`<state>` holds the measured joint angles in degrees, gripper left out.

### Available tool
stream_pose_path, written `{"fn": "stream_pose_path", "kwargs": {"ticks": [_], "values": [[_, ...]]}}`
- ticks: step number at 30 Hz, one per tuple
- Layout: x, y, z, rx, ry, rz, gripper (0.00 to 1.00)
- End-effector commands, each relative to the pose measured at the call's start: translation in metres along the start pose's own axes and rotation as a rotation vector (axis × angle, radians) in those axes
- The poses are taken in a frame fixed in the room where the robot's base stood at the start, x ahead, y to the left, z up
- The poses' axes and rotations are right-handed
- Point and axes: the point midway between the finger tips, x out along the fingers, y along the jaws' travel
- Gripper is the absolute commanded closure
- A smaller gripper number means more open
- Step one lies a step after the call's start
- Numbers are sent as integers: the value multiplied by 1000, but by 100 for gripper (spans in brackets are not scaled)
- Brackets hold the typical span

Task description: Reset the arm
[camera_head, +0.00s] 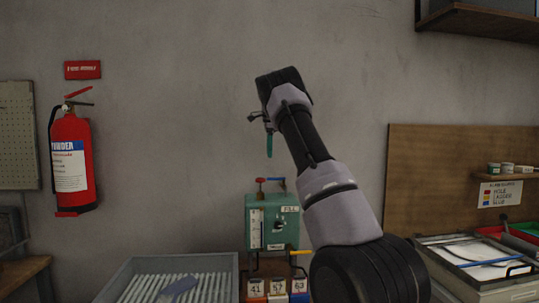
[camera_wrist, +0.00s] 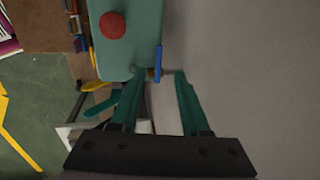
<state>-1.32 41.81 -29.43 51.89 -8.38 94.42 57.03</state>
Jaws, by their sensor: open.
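My arm reaches up in the middle of the head view, bent toward the wall. My gripper (camera_head: 268,145) hangs above the green box, its teal fingers pointing down. In the wrist view my gripper (camera_wrist: 158,75) has its two teal fingers spread apart, with nothing between them. The green box (camera_head: 264,232) has a red knob (camera_head: 260,181) and a blue lever (camera_head: 277,182) on top. In the wrist view the red knob (camera_wrist: 112,25) and blue lever (camera_wrist: 158,62) lie beyond the fingers, apart from them as far as I can tell.
A red fire extinguisher (camera_head: 71,163) hangs on the left wall. A grey ribbed tray (camera_head: 117,280) holds a greyish-blue piece. Numbered tags sit below the box. Trays (camera_head: 447,240) and a brown board (camera_head: 425,165) stand on the right. A shelf (camera_head: 480,22) hangs at upper right.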

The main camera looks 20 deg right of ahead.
Motion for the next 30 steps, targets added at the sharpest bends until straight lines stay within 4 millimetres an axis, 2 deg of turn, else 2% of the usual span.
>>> {"fn": "stream_pose_path", "kwargs": {"ticks": [10, 14, 17, 20, 24, 30], "values": [[-2, 1, 0, -3, -2, -2, 54], [-19, 11, -3, -36, -26, -17, 54], [-45, 30, -6, -96, -63, -40, 54], [-72, 56, -6, -183, -104, -71, 54], [-105, 100, -2, -318, -155, -121, 54], [-141, 172, 9, -529, -200, -204, 54]]}}
